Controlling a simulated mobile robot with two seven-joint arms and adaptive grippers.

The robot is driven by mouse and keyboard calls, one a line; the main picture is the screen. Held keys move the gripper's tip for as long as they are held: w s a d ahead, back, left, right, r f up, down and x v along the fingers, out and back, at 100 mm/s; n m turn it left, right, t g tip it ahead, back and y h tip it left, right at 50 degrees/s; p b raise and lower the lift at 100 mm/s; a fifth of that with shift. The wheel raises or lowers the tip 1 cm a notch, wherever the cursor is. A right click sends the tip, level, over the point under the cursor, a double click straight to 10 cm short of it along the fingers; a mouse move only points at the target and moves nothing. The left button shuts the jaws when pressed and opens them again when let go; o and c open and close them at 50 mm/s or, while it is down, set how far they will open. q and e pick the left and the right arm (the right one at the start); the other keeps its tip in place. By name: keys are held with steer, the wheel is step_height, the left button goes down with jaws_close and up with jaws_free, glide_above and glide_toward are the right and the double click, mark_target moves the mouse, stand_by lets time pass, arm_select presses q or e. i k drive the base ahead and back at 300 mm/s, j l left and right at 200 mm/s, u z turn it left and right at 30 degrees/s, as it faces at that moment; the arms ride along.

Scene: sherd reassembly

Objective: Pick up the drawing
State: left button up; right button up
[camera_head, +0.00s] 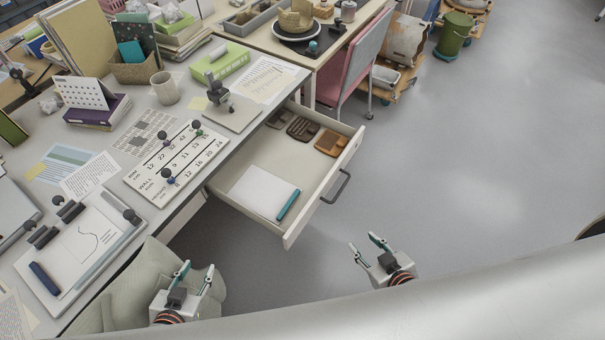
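The drawing (88,238), a white sheet with a thin black curved line, lies on a pale board on the desk at the lower left. Dark clip-like pieces stand along the board's upper left edge, and a dark round-topped piece is at its right corner. My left gripper (196,271) is open and empty, right of the drawing and off the desk's front edge, above a grey-green seat. My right gripper (364,243) is open and empty over the floor, right of the open drawer.
An open drawer (315,205) juts from the desk, holding a white pad (262,192), a teal pen and brown cases. A dark blue object (45,278) lies left of the drawing. A white number board (177,162) lies behind it.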

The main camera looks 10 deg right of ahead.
mark_target(63, 265)
steer(key=i+j+z, duration=0.1)
steer(key=z, duration=0.55)
steer(key=l+u, duration=0.15)
steer(key=u, duration=0.35)
steer(key=k+u, duration=0.15)
steer(key=u, duration=0.3)
steer(key=k+l+u, duration=0.1)
steer(key=u, duration=0.4)
steer(key=k+u, duration=0.1)
steer(key=u, duration=0.4)
steer(key=i+l+u, duration=0.2)
steer(key=i+u, duration=0.25)
steer(key=k+j+z, duration=0.1)
steer(key=k, duration=0.25)
steer(key=k+j, duration=0.1)
steer(key=k, duration=0.25)
steer(key=i, duration=1)
steer(key=z, duration=0.05)
